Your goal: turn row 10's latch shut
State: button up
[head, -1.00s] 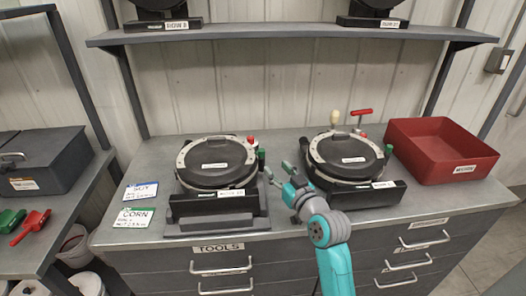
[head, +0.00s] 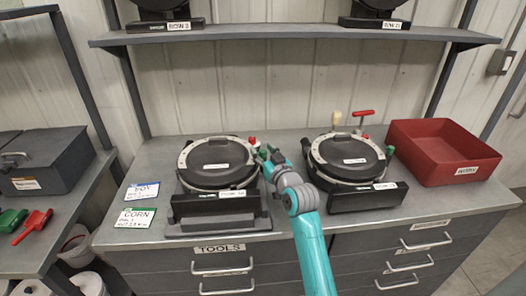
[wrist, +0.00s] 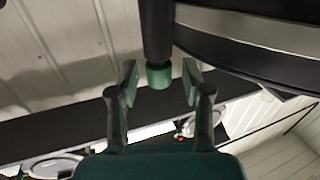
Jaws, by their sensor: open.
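The left seed meter (head: 216,162) on the counter is a round black unit with a pale ring, on a dark stand. Its front label is too blurred to read surely as row 10. A red knob (head: 253,141) shows at its upper right. My gripper (head: 267,152) is at the meter's right edge. In the wrist view, my gripper (wrist: 160,84) is open, with a finger on each side of the green tip (wrist: 159,76) of a dark latch handle (wrist: 157,30). Contact with the tip cannot be told. In the head view the gripper largely hides the latch.
A second meter (head: 347,158) stands to the right, with a cream knob and a red T-handle (head: 363,114). A red bin (head: 442,152) is at the far right. Soy and corn cards (head: 135,217) lie at the left. A shelf (head: 295,38) runs above.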

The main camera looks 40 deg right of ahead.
jog(key=shift+w, duration=0.1)
grip_shut()
jog(key=shift+d+n+y, duration=0.15)
jog(key=shift+n+y, duration=0.25)
jog(key=shift+y, duration=0.2)
jog(key=shift+f+y, duration=0.1)
jog(key=shift+y, duration=0.2)
jog(key=shift+n+t+y, duration=0.3)
jog(key=shift+n+y, duration=0.8)
jog(key=shift+y, duration=0.3)
grip_release()
